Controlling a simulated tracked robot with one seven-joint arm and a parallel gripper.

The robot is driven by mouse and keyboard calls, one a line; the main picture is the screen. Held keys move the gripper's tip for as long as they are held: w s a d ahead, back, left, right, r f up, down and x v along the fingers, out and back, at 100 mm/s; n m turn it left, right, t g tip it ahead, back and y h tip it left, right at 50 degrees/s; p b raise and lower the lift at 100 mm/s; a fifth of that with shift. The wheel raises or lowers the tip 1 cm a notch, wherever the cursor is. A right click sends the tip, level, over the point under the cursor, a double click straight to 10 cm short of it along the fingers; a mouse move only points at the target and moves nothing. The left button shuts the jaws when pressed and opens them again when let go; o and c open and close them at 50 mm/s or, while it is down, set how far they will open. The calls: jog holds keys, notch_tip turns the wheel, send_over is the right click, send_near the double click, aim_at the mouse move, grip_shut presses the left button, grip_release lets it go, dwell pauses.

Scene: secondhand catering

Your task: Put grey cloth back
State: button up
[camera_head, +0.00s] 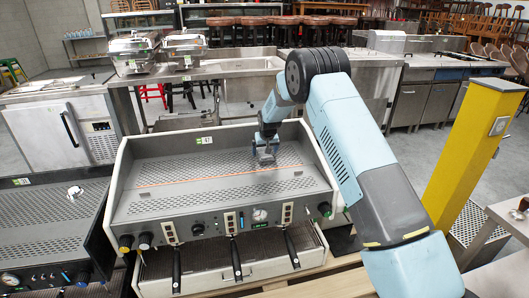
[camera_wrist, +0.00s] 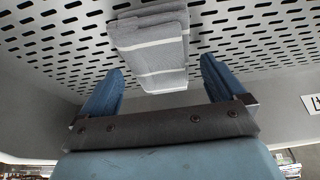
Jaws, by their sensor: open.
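The grey cloth (camera_wrist: 152,48) is folded, with pale stripes, and lies on the perforated top (camera_wrist: 60,45) of the coffee machine in the wrist view. My gripper (camera_wrist: 163,66) is open, with one blue finger on each side of the cloth in that view; I see no contact between fingers and cloth. In the head view my gripper (camera_head: 266,152) points down close over the right-hand part of the machine's top (camera_head: 200,168). There I cannot clearly tell the cloth apart from the gripper.
The coffee machine (camera_head: 225,222) has raised side walls around its top, and knobs and black handles in front. A second dark machine (camera_head: 45,235) stands at left. A yellow post (camera_head: 470,150) stands at right. Steel counters (camera_head: 235,65) and stools stand behind.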

jog(key=v, duration=1.1)
jog(key=shift+s+r, duration=0.1)
jog(key=shift+r, duration=0.1)
jog(key=s+d+r+m, duration=0.1)
jog(key=s+d+r, duration=0.8)
jog(key=s+r, duration=0.25)
jog(key=s+d+r+m, duration=0.1)
jog(key=s+d+r, duration=0.8)
jog(key=r, duration=0.4)
jog(key=s+d, duration=0.3)
jog(key=s, duration=0.8)
jog(key=s+d+h, duration=0.1)
jog(key=s+d, duration=0.2)
jog(key=s, duration=0.8)
jog(key=s+d+r+m+t, duration=0.1)
jog(key=s+d, duration=0.2)
jog(key=s, duration=0.9)
